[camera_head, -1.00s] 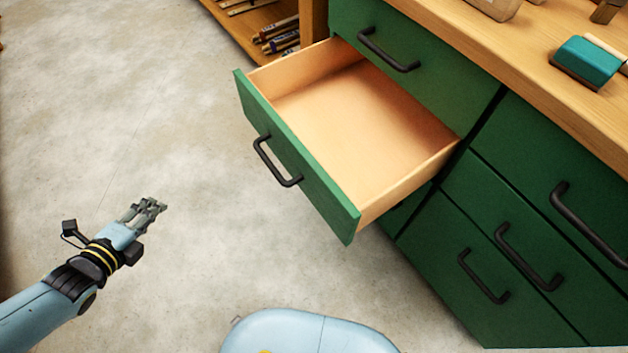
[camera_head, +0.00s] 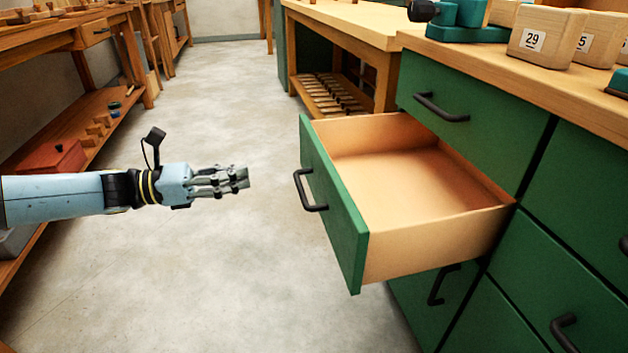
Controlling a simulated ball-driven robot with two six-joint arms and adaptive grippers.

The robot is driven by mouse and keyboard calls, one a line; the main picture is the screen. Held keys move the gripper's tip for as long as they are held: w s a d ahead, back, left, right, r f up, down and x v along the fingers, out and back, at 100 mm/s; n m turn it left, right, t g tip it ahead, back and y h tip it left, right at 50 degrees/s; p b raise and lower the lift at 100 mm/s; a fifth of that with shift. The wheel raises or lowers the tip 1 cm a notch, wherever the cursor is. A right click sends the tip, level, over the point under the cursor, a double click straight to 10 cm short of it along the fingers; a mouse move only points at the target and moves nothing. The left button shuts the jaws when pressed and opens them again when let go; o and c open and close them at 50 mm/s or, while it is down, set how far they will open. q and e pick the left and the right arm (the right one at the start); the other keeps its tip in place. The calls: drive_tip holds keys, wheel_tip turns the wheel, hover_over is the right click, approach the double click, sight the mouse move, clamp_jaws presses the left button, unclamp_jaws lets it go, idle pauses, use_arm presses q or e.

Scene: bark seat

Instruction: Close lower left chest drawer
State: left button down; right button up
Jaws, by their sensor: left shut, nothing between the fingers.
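The green chest (camera_head: 478,107) stands at the right. One of its left drawers (camera_head: 334,218) is pulled far out, with a green front, a black bar handle (camera_head: 309,190) and an empty pale wood inside. Another green drawer front with a dark handle (camera_head: 442,284) shows below it, partly hidden and seemingly shut. A shut drawer with a black handle (camera_head: 440,107) is above. My left gripper (camera_head: 243,178) is shut and empty, to the left of the open drawer's handle and apart from it. My right gripper is not in view.
Numbered wooden blocks (camera_head: 547,38) and a teal tool (camera_head: 462,22) rest on the chest's wooden top. A workbench (camera_head: 345,24) stands behind the chest. A shelf bench with a red box (camera_head: 52,160) lines the left side. The concrete floor between is clear.

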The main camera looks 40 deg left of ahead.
sight(324, 164)
use_arm(q)
drive_tip(key=b+x, duration=0.3)
drive_tip(key=x, duration=1)
drive_tip(key=shift+w+d, duration=0.2)
drive_tip(key=shift+w, duration=0.1)
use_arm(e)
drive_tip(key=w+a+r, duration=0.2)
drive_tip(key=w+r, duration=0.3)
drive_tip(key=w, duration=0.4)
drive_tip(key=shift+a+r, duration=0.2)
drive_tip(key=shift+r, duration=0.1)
use_arm(q)
drive_tip(key=shift+w+d, duration=0.1)
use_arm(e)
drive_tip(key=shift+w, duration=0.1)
use_arm(q)
drive_tip(key=b+x, duration=0.7)
drive_tip(key=x, duration=1.5)
drive_tip(key=shift+w, duration=0.35)
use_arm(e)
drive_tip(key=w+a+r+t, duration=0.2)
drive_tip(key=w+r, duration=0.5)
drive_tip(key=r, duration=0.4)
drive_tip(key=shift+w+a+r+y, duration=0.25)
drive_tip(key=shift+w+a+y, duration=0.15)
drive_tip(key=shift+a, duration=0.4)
use_arm(q)
drive_tip(key=shift+d, duration=0.1)
